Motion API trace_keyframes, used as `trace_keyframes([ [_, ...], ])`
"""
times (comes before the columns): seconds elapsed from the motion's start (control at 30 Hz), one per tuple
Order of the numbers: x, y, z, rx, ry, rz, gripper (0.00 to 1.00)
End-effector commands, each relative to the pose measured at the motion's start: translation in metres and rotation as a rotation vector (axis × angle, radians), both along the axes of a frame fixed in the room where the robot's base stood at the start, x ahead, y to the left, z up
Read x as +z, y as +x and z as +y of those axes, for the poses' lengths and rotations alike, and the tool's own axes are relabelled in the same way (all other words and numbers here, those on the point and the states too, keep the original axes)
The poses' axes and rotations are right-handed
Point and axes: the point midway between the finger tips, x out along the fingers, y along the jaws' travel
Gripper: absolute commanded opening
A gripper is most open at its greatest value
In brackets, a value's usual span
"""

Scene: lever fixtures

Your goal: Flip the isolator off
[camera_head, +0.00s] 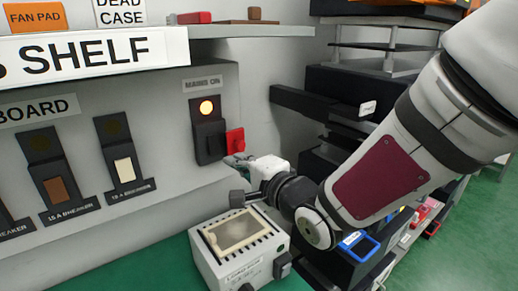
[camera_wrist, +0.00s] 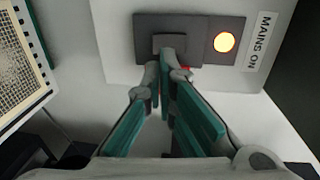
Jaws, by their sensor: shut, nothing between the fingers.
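The isolator (camera_head: 209,140) is a dark upright switch on the grey board, under a "MAINS ON" label (camera_head: 203,83). In the wrist view the isolator's dark plate (camera_wrist: 150,27) and lit lamp (camera_wrist: 224,42) are ahead. Most of the red handle is hidden there behind the fingers; only a red sliver shows. My gripper (camera_head: 238,160) is shut and empty, with its fingertips (camera_wrist: 166,68) close to the handle. I cannot tell whether they touch it.
Breakers (camera_head: 50,180) (camera_head: 121,162) stand to the left on the same board. A white box with a vented top (camera_head: 240,238) stands on the green surface below my gripper. A shelf (camera_head: 250,31) overhangs above. A dark rack (camera_head: 340,90) stands behind on the right.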

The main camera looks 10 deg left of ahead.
Motion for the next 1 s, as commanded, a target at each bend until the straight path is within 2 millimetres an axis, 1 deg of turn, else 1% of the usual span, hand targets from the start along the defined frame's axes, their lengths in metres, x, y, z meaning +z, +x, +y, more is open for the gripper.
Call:
trace_keyframes([
  [0.03, -0.001, 0.006, 0.009, 0.001, 0.001, 0.002, 0.00],
  [0.2, -0.005, 0.026, 0.033, 0.001, 0.000, 0.001, 0.00],
  [0.4, -0.007, 0.042, 0.051, 0.000, 0.000, 0.000, 0.00],
  [0.6, -0.009, 0.049, 0.058, -0.001, -0.001, -0.001, 0.00],
  [1.0, -0.011, 0.052, 0.059, -0.001, 0.000, 0.000, 0.00],
])
